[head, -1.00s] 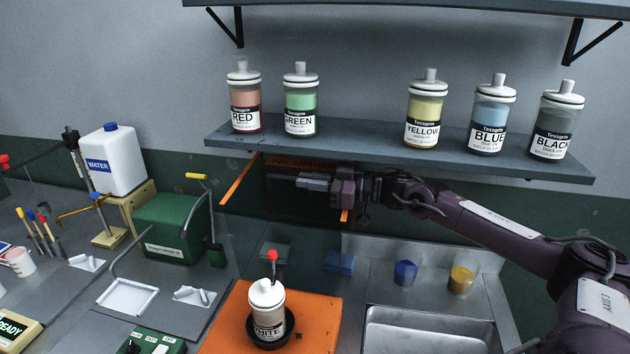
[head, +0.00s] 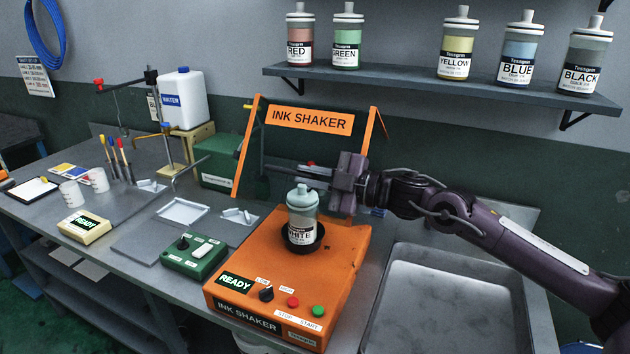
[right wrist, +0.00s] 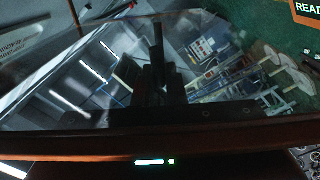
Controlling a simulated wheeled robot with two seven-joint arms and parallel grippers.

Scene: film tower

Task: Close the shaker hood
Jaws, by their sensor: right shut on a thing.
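The shaker hood (head: 310,119) is raised, a clear panel with orange edges and an orange "INK SHAKER" sign, tilted up behind the orange ink shaker (head: 338,252). The white ink bottle (head: 301,229) stands upright in the shaker's black holder. My right gripper (head: 298,171) reaches in from the right, below the sign and just above and behind the bottle. It is shut on the hood, though the contact itself is hard to make out. In the right wrist view, my right gripper's dark fingers (right wrist: 156,75) show against a clear pane. My left gripper is not in view.
A shelf (head: 420,82) with several ink bottles hangs above right. A metal sink (head: 440,300) lies right of the shaker. A green control box (head: 194,252), trays and a water jug (head: 183,100) stand to the left.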

